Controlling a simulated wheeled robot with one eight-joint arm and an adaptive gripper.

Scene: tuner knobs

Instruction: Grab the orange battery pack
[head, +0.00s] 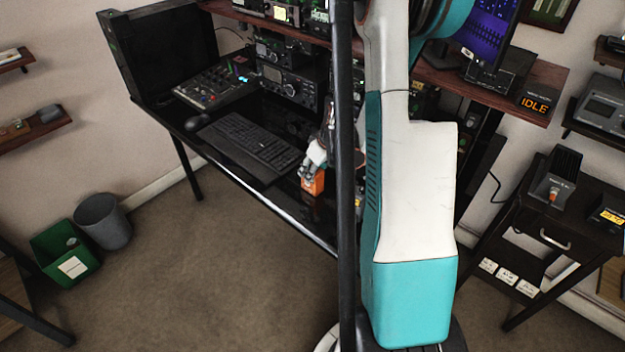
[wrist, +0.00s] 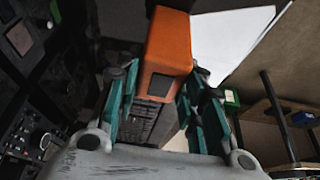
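The orange battery pack (head: 313,183) is at the front edge of the black desk (head: 300,210). My gripper (head: 316,160) is right at it, over its upper part in the head view. In the wrist view the battery pack (wrist: 168,55) shows between and beyond the two teal fingers of my gripper (wrist: 162,90). The fingers are spread apart. A narrow gap shows between the left finger and the pack; the right finger overlaps the pack's edge, and I cannot tell whether it touches. My arm hides the desk to the right of the pack.
A black keyboard (head: 250,143) lies on the desk left of the pack, with a mouse (head: 197,122) beyond it. Radio units (head: 290,85) stand at the back. A green bin (head: 65,252) and a grey bin (head: 103,220) stand on the floor. The floor before the desk is clear.

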